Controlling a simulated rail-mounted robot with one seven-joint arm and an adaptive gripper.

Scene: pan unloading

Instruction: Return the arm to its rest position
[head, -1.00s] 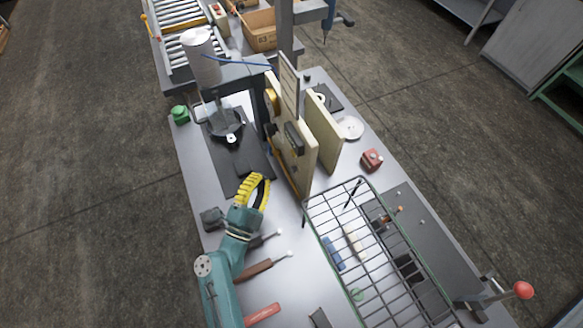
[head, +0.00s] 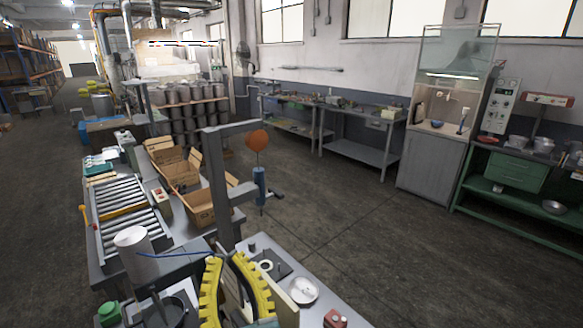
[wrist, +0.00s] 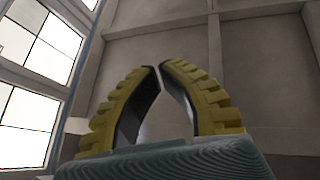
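My gripper (head: 224,258) is raised upright at the bottom middle of the head view, above the workbench. Its two yellow ribbed fingers curve inward, and their tips nearly meet. In the wrist view the fingers (wrist: 159,66) point up towards a grey wall, with only a thin gap at the tips and nothing held between them. Most of my arm is out of view below the head picture. A dark round pan (head: 168,314) is partly visible on the bench at the lower left.
A white cylinder (head: 136,255) stands left of my gripper, and a grey post (head: 219,185) rises behind it. A white dish (head: 303,290) and a red block (head: 335,319) lie to the right. Cardboard boxes (head: 182,172) and a roller conveyor (head: 127,216) are farther back.

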